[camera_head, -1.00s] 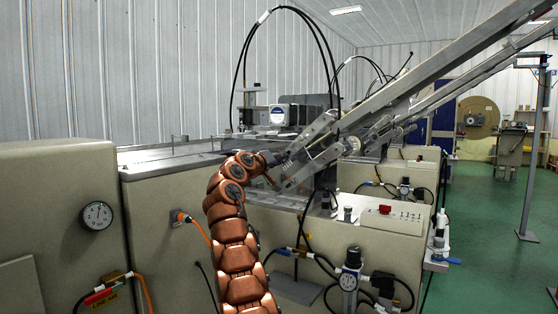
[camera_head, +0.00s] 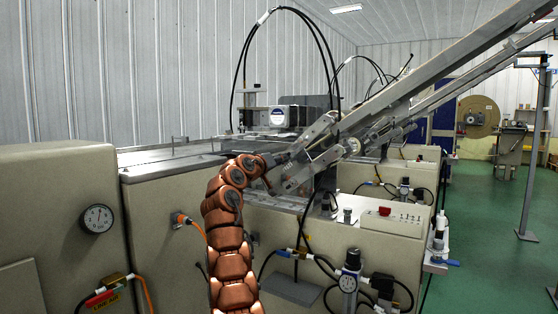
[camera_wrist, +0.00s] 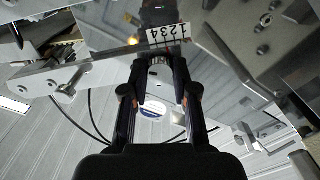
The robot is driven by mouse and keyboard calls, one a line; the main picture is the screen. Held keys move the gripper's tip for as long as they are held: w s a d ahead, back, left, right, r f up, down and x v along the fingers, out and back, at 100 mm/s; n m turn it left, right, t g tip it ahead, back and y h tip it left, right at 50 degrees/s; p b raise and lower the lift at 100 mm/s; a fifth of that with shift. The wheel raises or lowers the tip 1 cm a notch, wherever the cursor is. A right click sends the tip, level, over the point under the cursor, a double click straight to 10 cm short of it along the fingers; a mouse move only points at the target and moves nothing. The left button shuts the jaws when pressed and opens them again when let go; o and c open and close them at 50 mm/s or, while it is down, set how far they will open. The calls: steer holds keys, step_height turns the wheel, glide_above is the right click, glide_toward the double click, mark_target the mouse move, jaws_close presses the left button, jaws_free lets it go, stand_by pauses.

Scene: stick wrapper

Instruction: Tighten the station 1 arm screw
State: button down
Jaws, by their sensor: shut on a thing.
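My gripper (camera_wrist: 159,76) shows in the wrist view with its two black fingers closed around a small metal screw head (camera_wrist: 158,61). This looks like the arm screw, and the fingers hide most of it. Just above it is a white scale label with the digits 1 to 4 (camera_wrist: 166,33). In the head view my orange-brown arm reaches up to the metal station arm (camera_head: 303,158), and my gripper (camera_head: 277,158) is at its left lower end. The screw is too small to make out there.
A beige machine cabinet (camera_head: 215,262) stands below, with a control box (camera_head: 393,218) and a pressure regulator (camera_head: 349,272) at right. A long sloping metal rail (camera_head: 440,70) runs to the upper right. Black hoses (camera_head: 237,80) arch above. Open green floor (camera_head: 490,240) lies at right.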

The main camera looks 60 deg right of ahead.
steer(key=m+p, duration=0.2)
steer(key=p, duration=0.1)
steer(key=shift+r+m, duration=0.1)
steer(key=shift+m, duration=0.3)
stand_by(0.4)
steer(key=c, duration=0.9)
jaws_free()
